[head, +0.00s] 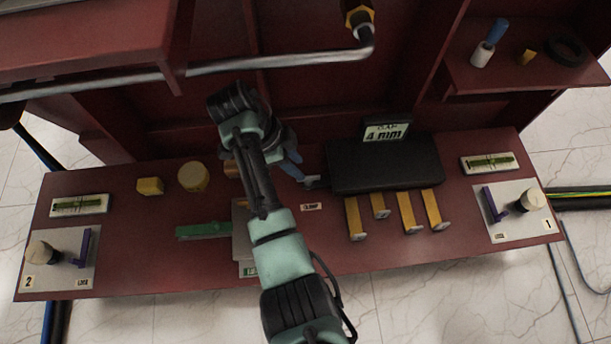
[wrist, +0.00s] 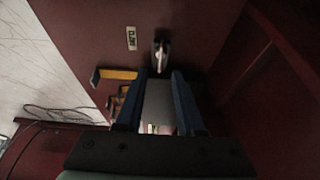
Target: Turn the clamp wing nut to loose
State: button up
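The clamp wing nut looks to be the small pale metal piece (head: 312,182) beside the CLAMP label (head: 311,206), at the left end of the black box. It also shows in the wrist view (wrist: 160,54), just beyond my fingertips, with its far end pale and narrow. My gripper (head: 296,170) is a little to its left and above it in the head view, one blue finger showing. In the wrist view my gripper (wrist: 158,74) has its two blue fingers apart, with the box's grey top seen between them. I see no contact with the nut; its exact turn cannot be told.
The black box (head: 385,165) carries a 4 mm gap sign (head: 386,132). Several yellow blocks (head: 405,212) lie in front of it. Corner plates with purple levers (head: 81,248) (head: 494,203) stand at both ends. A red wall rises behind, with a shelf (head: 530,75) at upper right.

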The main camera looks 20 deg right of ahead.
aim_at(308, 176)
jog(key=b+x, duration=0.3)
jog(key=x, duration=0.3)
grip_shut()
